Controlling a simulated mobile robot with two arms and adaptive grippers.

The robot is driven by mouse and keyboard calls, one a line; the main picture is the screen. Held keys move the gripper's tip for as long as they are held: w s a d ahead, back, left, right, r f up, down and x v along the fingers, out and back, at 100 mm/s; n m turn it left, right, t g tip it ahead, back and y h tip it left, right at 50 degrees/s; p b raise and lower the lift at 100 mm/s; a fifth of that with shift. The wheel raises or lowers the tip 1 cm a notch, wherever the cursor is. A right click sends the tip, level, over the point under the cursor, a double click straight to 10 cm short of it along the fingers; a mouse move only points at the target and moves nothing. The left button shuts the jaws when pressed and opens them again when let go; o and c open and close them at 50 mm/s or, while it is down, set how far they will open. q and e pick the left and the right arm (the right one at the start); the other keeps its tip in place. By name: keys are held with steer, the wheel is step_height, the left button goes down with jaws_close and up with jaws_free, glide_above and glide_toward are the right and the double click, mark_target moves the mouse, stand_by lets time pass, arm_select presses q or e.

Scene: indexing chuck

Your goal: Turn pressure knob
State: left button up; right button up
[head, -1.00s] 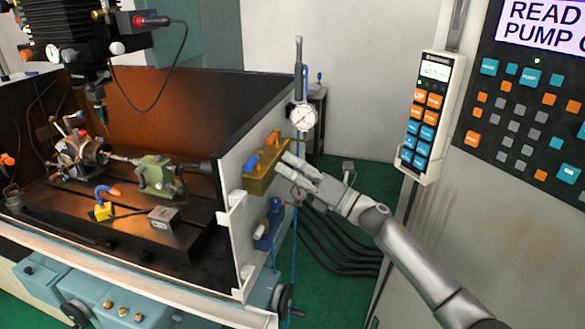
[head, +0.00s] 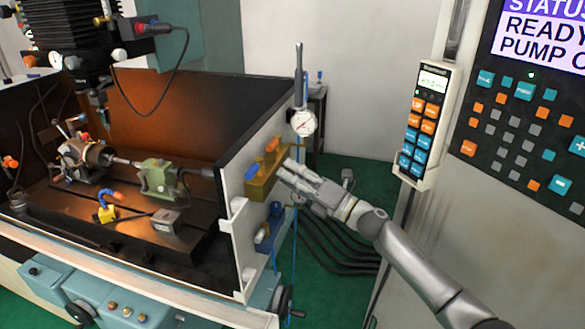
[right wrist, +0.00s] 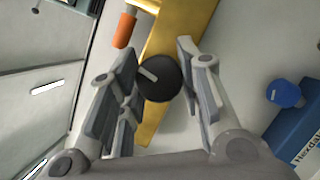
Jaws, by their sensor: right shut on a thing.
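The round black knob (right wrist: 160,78) with a white pointer line shows in the right wrist view, on the face of a yellow valve block (right wrist: 181,22). My right gripper (right wrist: 157,76) is shut on the knob, one finger on each side. In the head view the yellow block (head: 260,187) is fixed to the outside of the machine's white side panel. My right gripper (head: 285,170) reaches it from the right and hides the knob there. A round white dial gauge (head: 303,123) stands just above the block; its reading is too small to tell. My left gripper is not in view.
An orange handle (head: 272,145) and a blue handle (head: 251,172) sit on the block close to my fingers. A blue unit (head: 268,232) is below it. A button pendant (head: 424,125) and control panel (head: 530,120) stand at the right. Black hoses (head: 340,250) lie on the green floor.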

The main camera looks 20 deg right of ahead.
steer(key=m+p, duration=0.1)
steer(key=p, duration=0.1)
steer(key=m+h+p, duration=0.1)
steer(key=m+p, duration=0.3)
steer(key=shift+r+h, duration=0.3)
steer(key=shift+h, duration=0.1)
steer(key=shift+f+m+g+h+p, duration=0.2)
steer(key=shift+m+g+h+p, duration=0.15)
steer(key=shift+m+p, duration=0.55)
steer(key=o, duration=1)
steer(key=shift+o, duration=0.2)
steer(key=shift+s, duration=0.1)
steer(key=v, duration=1.2)
steer(key=shift+f, duration=0.1)
